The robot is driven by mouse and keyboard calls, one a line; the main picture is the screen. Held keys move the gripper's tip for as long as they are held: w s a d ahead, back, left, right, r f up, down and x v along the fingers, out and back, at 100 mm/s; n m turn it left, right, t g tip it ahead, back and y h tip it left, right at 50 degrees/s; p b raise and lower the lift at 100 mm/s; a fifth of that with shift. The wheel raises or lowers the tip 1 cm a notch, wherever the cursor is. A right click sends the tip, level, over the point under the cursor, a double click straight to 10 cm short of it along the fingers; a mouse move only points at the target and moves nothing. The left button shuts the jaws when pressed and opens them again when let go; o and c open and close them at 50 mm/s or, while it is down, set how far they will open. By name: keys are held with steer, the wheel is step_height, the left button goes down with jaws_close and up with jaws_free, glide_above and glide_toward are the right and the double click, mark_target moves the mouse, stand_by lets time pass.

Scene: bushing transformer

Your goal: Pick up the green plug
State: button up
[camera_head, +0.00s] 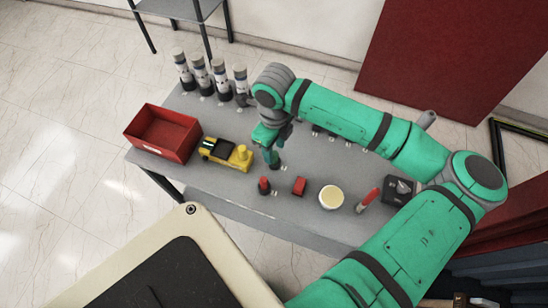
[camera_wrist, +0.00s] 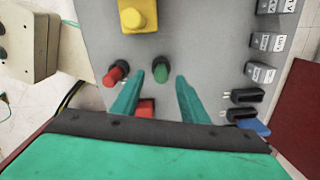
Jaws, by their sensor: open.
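The green plug (camera_wrist: 160,72), a round green knob with a dark base, stands on the grey table in the wrist view. My gripper (camera_wrist: 160,77) is open, with one finger on each side of the plug in the picture. Gaps show between the plug and both fingers, and nothing is held. In the head view my gripper (camera_head: 268,148) points down over the middle of the table. The green plug cannot be told apart from the gripper there.
A red plug (camera_wrist: 115,74) stands just left of my left finger, and a red block (camera_wrist: 146,107) lies between the fingers' bases. A yellow-and-black object (camera_head: 226,154), red bin (camera_head: 170,143) and several bottles (camera_head: 220,80) stand left. A round pale-topped container (camera_head: 331,197) is right.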

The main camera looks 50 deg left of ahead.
mark_target(275, 153)
steer(key=shift+w+d+f, duration=0.1)
steer(key=shift+f, duration=2.15)
jaws_close()
steer(key=shift+r, duration=0.15)
